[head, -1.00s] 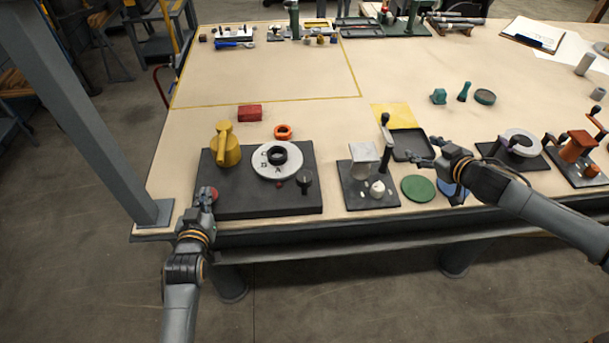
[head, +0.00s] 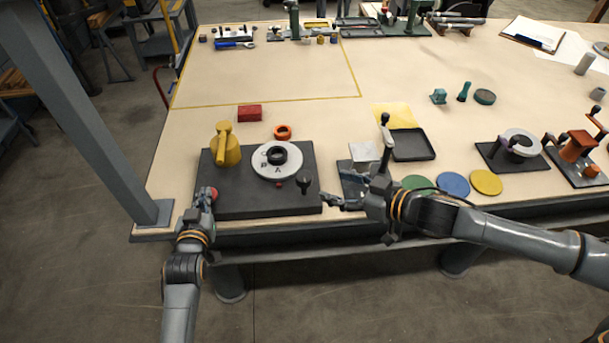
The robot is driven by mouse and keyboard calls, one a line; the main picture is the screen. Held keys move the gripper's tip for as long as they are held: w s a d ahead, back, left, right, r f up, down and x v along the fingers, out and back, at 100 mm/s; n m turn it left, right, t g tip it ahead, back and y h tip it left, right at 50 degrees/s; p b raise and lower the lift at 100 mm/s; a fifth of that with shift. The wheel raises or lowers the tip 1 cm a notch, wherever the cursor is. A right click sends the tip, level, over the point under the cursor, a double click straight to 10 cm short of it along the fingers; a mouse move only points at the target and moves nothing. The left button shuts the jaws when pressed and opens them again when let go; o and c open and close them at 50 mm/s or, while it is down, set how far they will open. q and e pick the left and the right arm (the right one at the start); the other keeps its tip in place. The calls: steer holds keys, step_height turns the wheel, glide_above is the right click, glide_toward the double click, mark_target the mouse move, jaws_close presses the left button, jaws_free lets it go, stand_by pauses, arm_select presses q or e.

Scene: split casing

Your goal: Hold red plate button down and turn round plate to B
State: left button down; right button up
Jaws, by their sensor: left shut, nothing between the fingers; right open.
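The round plate (head: 262,170) is pale, with letters on its face and a black ring-shaped hub (head: 277,156). It sits on a dark base (head: 240,206). The A is nearest the small red mark (head: 279,185) at the plate's front; the B is further left. The red plate button (head: 214,193) is at the base's front left corner, partly hidden by my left gripper (head: 209,194). That gripper is shut with its tips at the button; I cannot tell whether the button is down. My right gripper (head: 330,201) is open and empty, just right of the base's front right corner.
A yellow handled part (head: 226,150) and a black knob (head: 304,180) stand on the base. A red block (head: 250,113) and orange ring (head: 283,132) lie behind it. Green, blue (head: 454,184) and yellow discs lie to the right. The taped area behind is mostly clear.

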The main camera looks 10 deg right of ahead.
mark_target(305, 177)
steer(key=x, duration=1.1)
steer(key=shift+a+f, duration=0.1)
steer(key=c, duration=1.2)
